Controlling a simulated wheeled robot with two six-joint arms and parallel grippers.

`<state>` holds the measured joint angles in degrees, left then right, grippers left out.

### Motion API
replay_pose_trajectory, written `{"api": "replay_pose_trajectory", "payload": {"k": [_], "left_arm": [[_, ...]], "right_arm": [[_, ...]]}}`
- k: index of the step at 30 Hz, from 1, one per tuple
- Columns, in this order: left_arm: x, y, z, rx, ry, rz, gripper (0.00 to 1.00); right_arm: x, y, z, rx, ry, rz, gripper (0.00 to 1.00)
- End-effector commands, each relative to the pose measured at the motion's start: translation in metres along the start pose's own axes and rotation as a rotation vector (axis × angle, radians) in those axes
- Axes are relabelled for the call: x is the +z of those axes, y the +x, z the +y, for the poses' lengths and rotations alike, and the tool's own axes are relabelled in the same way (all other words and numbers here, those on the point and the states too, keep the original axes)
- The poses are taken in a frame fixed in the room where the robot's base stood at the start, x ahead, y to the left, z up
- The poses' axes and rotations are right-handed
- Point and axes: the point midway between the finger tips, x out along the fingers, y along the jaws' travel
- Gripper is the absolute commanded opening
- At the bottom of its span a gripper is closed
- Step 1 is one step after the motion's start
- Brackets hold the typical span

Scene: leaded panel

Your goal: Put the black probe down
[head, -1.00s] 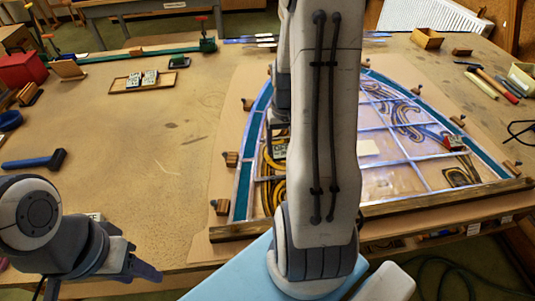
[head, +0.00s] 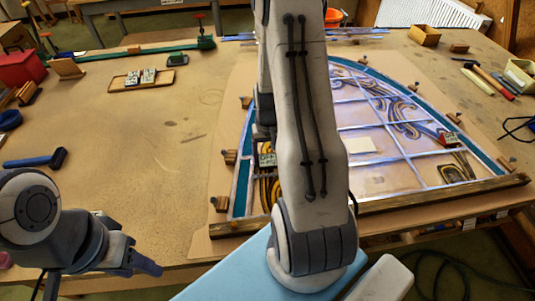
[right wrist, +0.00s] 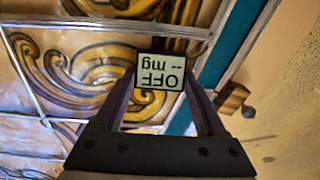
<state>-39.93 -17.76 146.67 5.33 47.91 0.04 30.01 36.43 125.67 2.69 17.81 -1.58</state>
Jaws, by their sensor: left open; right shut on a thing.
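My right gripper (right wrist: 160,105) is shut on a small dark-edged block, taken as the black probe (right wrist: 160,72). Its pale display reads "OFF -- mg", upside down in the right wrist view. The display also shows in the head view (head: 267,159), beside my right arm, which hides most of that gripper. The probe is over the left edge of the leaded panel (head: 375,180), by yellow swirled glass (right wrist: 85,70). I cannot tell whether it touches the glass. My left gripper (head: 148,268) is open and empty at the table's front left edge.
A wooden tray (head: 169,77) with small display blocks lies at the back left, near a green one (head: 178,58). Wooden blocks (head: 230,157) line the panel. The table's left middle is clear.

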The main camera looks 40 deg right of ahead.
Motion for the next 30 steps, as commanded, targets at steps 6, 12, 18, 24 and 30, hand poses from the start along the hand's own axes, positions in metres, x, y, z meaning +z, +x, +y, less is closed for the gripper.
{"api": "replay_pose_trajectory", "payload": {"k": [6, 12, 18, 24, 30], "left_arm": [[0.000, 0.001, 0.000, 0.000, 0.000, 0.000, 0.50], [0.000, 0.001, 0.000, 0.000, 0.000, 0.000, 0.50], [0.000, 0.001, 0.000, 0.000, 0.000, 0.000, 0.50], [0.000, 0.007, -0.001, 0.000, 0.000, 0.000, 0.50], [0.001, 0.012, -0.001, 0.000, 0.001, 0.000, 0.50]], "right_arm": [[0.000, 0.002, 0.000, 0.000, 0.000, -0.001, 1.00], [0.000, 0.002, 0.000, 0.000, -0.001, -0.001, 1.00], [-0.001, -0.009, 0.000, 0.000, -0.001, 0.002, 1.00], [-0.002, -0.045, 0.000, 0.000, -0.002, 0.008, 1.00], [-0.002, -0.088, 0.000, 0.000, -0.001, 0.007, 1.00]]}}
